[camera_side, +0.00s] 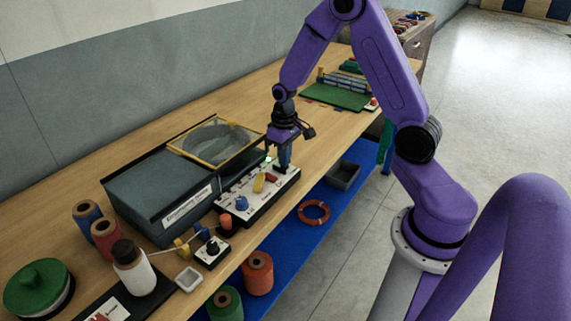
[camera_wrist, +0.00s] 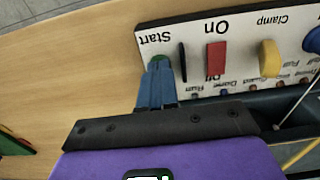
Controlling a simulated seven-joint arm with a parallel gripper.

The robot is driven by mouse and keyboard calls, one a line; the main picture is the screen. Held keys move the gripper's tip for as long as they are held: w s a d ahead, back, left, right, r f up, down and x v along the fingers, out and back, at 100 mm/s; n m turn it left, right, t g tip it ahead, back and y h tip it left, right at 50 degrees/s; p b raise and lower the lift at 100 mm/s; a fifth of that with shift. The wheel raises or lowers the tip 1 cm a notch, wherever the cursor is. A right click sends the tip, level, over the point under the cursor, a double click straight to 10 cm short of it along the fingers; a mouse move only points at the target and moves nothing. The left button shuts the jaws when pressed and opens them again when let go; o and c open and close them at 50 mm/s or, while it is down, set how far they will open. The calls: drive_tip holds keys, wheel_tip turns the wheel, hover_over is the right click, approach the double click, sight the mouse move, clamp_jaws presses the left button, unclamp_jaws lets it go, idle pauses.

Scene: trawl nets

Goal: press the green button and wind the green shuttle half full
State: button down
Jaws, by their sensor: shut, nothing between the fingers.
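My gripper (camera_side: 284,167) is shut and empty, pointing down at the far end of the white control panel (camera_side: 258,193). In the wrist view its closed blue fingertips (camera_wrist: 158,72) are over the green button (camera_wrist: 159,58) beside the word Start. The fingers hide part of the button. I cannot tell for sure whether they touch it or how far it is pressed. A small green glow (camera_side: 268,160) shows beside the fingers in the side view. I cannot make out a green shuttle for certain; a yellow-framed clear cover (camera_side: 216,139) lies over the dark machine (camera_side: 160,190).
The panel also bears a red switch (camera_wrist: 216,56), a yellow knob (camera_wrist: 269,58) and a blue knob (camera_side: 241,203). A green board (camera_side: 338,95) lies farther back. Bare wooden bench lies beyond the panel.

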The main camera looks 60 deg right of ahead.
idle(0.3)
wheel_tip(320, 180, up, 8)
idle(1.0)
drive_tip(key=s+a+r+n, duration=0.4)
drive_tip(key=s+a+n, duration=0.2)
drive_tip(key=s+a, duration=0.6)
drive_tip(key=s+a+r+n, duration=0.2)
drive_tip(key=s+n, duration=0.4)
drive_tip(key=s, duration=0.8)
drive_tip(key=shift+a+n, duration=0.3)
drive_tip(key=shift+a, duration=0.25)
idle(3.2)
